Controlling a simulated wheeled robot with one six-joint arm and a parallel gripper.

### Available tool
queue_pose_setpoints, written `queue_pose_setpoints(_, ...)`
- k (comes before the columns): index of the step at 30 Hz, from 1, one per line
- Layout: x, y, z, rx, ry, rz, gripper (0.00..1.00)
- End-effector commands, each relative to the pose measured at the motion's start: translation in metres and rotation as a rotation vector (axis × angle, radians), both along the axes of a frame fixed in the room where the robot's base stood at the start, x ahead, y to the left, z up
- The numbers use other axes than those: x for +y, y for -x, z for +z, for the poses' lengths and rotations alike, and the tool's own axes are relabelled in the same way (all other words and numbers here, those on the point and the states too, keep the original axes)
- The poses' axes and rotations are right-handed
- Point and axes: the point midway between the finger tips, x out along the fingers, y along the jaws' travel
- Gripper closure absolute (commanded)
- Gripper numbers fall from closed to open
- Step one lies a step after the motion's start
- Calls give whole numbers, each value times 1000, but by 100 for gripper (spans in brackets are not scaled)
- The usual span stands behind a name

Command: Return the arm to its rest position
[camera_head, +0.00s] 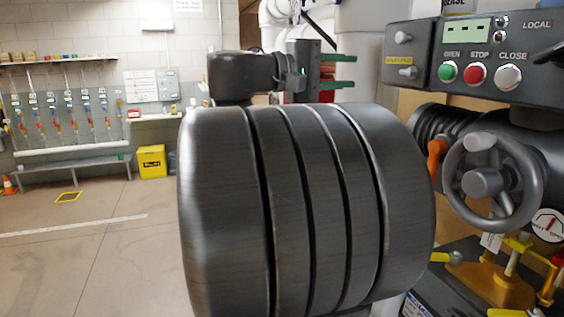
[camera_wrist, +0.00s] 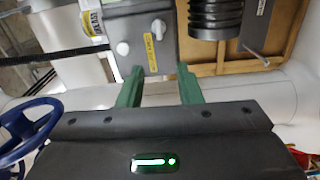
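My arm fills the middle of the head view, its large dark ribbed link (camera_head: 290,210) in front. My gripper (camera_head: 345,71) shows above it, with two green fingers apart and pointing right. The wrist view shows the same gripper (camera_wrist: 160,76) open, nothing between the fingers. Beyond them is a grey control box (camera_wrist: 150,40) with knobs and a yellow label. In the head view the control box (camera_head: 440,85) carries a green, a red and a white button, right of my gripper. My arm link hides part of the equipment behind it.
A grey handwheel (camera_head: 525,185) and an orange lever (camera_head: 436,160) are close on the right. White pipes (camera_head: 365,50) stand behind my gripper. A blue handwheel (camera_wrist: 25,130) shows in the wrist view. Open floor (camera_head: 110,240) lies left, with a yellow bin (camera_head: 152,161) and a bench (camera_head: 75,162).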

Motion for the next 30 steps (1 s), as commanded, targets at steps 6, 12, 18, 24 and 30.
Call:
queue_pose_setpoints(6, -9, -2, 1, 1, 0, -4, 68)
queue_pose_setpoints(12, -36, -11, 1, 1, 0, -6, 68)
queue_pose_setpoints(18, -64, -21, 2, 0, 0, -5, 68)
queue_pose_setpoints(24, -94, -32, 2, 1, 0, -4, 68)
queue_pose_setpoints(30, -126, -42, 2, 1, 0, -6, 68)
